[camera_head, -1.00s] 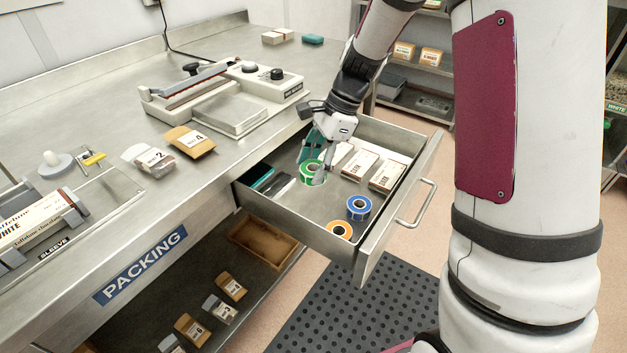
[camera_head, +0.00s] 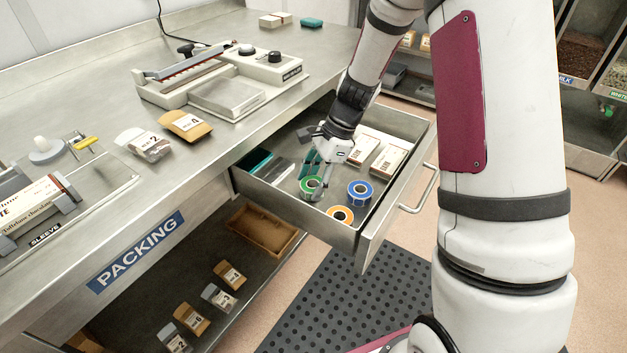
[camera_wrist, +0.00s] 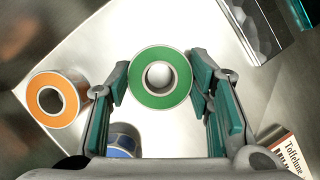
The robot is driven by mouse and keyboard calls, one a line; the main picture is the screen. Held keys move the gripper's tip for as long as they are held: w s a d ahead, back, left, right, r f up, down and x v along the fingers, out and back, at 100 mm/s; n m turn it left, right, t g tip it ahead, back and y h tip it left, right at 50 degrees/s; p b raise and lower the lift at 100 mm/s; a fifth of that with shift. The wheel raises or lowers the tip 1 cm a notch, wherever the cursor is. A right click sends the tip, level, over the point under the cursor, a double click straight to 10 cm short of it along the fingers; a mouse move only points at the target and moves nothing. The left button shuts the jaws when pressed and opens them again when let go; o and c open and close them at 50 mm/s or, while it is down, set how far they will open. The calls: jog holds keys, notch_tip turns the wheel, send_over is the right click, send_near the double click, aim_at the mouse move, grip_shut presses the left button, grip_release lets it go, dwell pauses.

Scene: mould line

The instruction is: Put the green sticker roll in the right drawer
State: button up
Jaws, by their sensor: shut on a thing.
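The green sticker roll (camera_head: 312,187) is inside the open drawer (camera_head: 352,239) under the packing bench. In the wrist view the green roll (camera_wrist: 160,78) sits between the two teal fingers, which touch it on both sides. My gripper (camera_head: 313,180) is shut on it, low in the drawer. I cannot tell whether the roll touches the drawer floor. An orange roll (camera_head: 340,215) and a blue roll (camera_head: 359,192) stand beside it; the orange roll (camera_wrist: 52,100) and part of the blue roll (camera_wrist: 124,140) also show in the wrist view.
White cartons (camera_head: 388,157) lie at the drawer's far right. Dark and teal items (camera_head: 262,166) lie at its left end. The bench top (camera_head: 90,120) holds a sealer (camera_head: 225,85) and pouches (camera_head: 187,126). A lower shelf holds a brown tray (camera_head: 262,231).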

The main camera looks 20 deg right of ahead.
jog(key=shift+f, duration=0.1)
jog(key=o, duration=1.1)
jog(key=p+v, duration=0.2)
jog(key=v, duration=1)
jog(key=s+a+r+n, duration=0.3)
jog(key=s+r+n, duration=0.1)
jog(key=s+r, duration=0.25)
jog(key=s+r+n+t+h, duration=0.1)
jog(key=s+r+n+h, duration=0.1)
jog(key=s+n, duration=0.5)
jog(key=s+a+r+n+h, duration=0.1)
jog(key=s+r+n, duration=0.3)
jog(key=s, duration=1.4)
jog(key=n+h, duration=0.1)
jog(key=n, duration=0.2)
jog(key=shift+s+a+t+h, duration=0.3)
jog(key=shift+t, duration=0.1)
